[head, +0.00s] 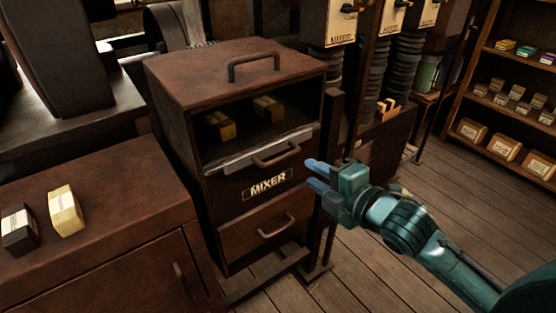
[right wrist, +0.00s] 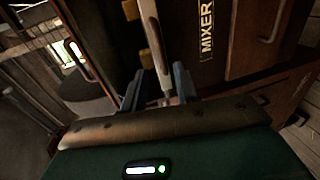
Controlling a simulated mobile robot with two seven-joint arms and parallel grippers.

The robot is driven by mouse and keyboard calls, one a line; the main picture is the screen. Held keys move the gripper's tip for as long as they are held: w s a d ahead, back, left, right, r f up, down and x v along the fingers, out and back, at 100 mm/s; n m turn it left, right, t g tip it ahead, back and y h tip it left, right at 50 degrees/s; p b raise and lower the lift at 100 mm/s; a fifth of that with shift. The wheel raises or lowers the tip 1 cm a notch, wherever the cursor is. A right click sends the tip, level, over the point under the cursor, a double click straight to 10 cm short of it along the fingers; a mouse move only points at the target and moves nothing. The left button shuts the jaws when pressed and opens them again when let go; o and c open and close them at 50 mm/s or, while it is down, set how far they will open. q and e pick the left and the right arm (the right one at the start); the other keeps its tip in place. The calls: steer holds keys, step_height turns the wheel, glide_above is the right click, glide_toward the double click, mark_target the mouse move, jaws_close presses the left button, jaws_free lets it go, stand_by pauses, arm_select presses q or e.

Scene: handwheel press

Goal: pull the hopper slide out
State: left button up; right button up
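The mixer cabinet (head: 186,119) stands in the middle of the head view with its upper front open. A pale ledge (head: 228,158) with a curved handle (head: 277,159) runs across below the opening, above the MIXER label (head: 268,188). My right gripper (head: 309,172) is open in front of the cabinet's right edge, apart from the handle in the head view. In the right wrist view its fingers (right wrist: 157,74) stand apart, with a pale bar (right wrist: 151,35) lined up between them; contact cannot be told. No part is clearly marked as the hopper slide. My left gripper is not in view.
Two yellow boxes (head: 220,126) sit inside the cabinet. A lower drawer (head: 250,232) is shut. Labelled hoppers (head: 326,25) with ribbed hoses hang behind. A side cabinet (head: 110,250) holds two packets. Shelves (head: 495,110) stand right; the plank floor (head: 440,190) between is clear.

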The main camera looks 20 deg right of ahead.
mark_target(286, 158)
steer(key=x, duration=1.1)
steer(key=shift+c, duration=0.4)
jaws_close()
